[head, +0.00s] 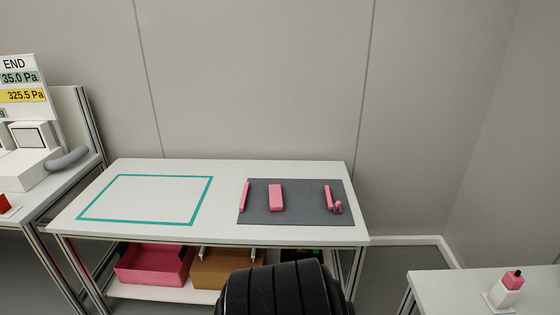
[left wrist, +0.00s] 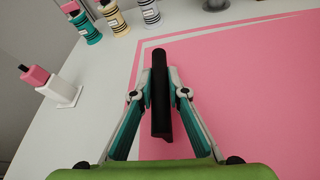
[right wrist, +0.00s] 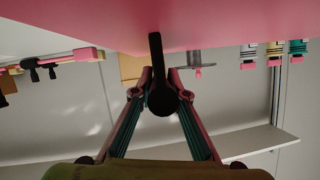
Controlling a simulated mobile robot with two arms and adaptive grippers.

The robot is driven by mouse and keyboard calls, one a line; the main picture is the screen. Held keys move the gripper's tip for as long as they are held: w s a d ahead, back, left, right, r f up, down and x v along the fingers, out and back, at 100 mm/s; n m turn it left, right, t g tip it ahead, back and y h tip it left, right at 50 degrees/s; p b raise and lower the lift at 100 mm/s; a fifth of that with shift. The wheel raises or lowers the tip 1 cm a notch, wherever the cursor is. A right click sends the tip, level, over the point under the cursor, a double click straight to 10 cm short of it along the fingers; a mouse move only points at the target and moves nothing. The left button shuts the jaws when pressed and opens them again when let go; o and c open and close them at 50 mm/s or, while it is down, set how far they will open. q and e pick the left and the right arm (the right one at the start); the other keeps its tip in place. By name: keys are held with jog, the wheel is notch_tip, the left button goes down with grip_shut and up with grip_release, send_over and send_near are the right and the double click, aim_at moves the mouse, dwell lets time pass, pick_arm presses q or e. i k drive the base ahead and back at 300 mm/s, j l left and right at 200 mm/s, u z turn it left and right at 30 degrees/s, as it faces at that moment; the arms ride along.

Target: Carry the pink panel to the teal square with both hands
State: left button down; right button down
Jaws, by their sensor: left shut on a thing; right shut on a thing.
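The pink panel shows in the left wrist view (left wrist: 250,100) as a broad flat sheet over a white surface, and from below in the right wrist view (right wrist: 200,22). My left gripper (left wrist: 160,92) is shut on a black bar handle at the panel's edge. My right gripper (right wrist: 160,78) is shut on another black handle under the panel edge. The teal square (head: 203,200) is an outline on the left part of the white table in the head view, with nothing inside it. The panel and both grippers are out of the head view.
A grey mat (head: 300,214) with several pink pieces lies right of the square on the white table (head: 230,168). A pink bin (head: 150,268) and a brown box (head: 228,270) sit below. Another table (head: 450,292) stands at lower right. Bottles (left wrist: 115,18) stand near the panel.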

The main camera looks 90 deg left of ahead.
aim_at(149, 196)
jog(key=k+u, duration=0.45)
jog(key=u, duration=2)
jog(key=i+j+u, duration=0.4)
jog(key=i+j, duration=0.6)
jog(key=j, duration=0.15)
jog(key=i+j, duration=0.8)
jog(key=j, duration=0.25)
